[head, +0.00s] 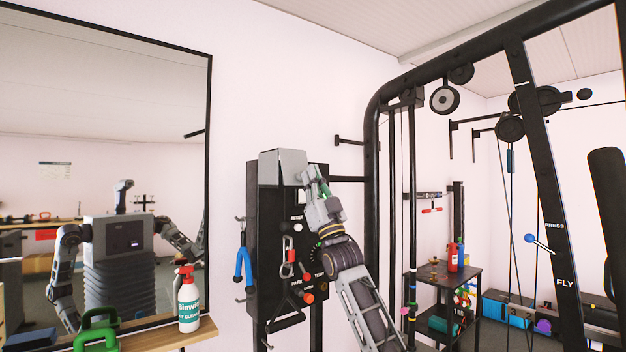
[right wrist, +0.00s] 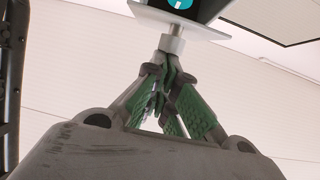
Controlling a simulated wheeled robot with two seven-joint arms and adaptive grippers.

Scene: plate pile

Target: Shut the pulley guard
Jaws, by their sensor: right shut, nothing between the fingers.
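A grey flap (head: 283,166), which looks like the pulley guard, sits at the top of a black upright panel in the middle of the head view. I cannot tell how far it stands open. My right gripper (head: 314,184) is at the panel's upper right, beside the flap. In the right wrist view the green fingers (right wrist: 169,75) are shut and empty, their tips at the lower end of a short metal knob (right wrist: 172,44). The knob hangs from a pale plate (right wrist: 208,28); whether the tips touch it is unclear. My left gripper does not show directly.
The panel carries knobs and hanging handles, including a blue one (head: 243,266). A black rack frame (head: 373,130) stands just right. A mirror (head: 209,130) on the left reflects my body. A spray bottle (head: 188,304) and green kettlebell (head: 97,330) stand on a wooden ledge.

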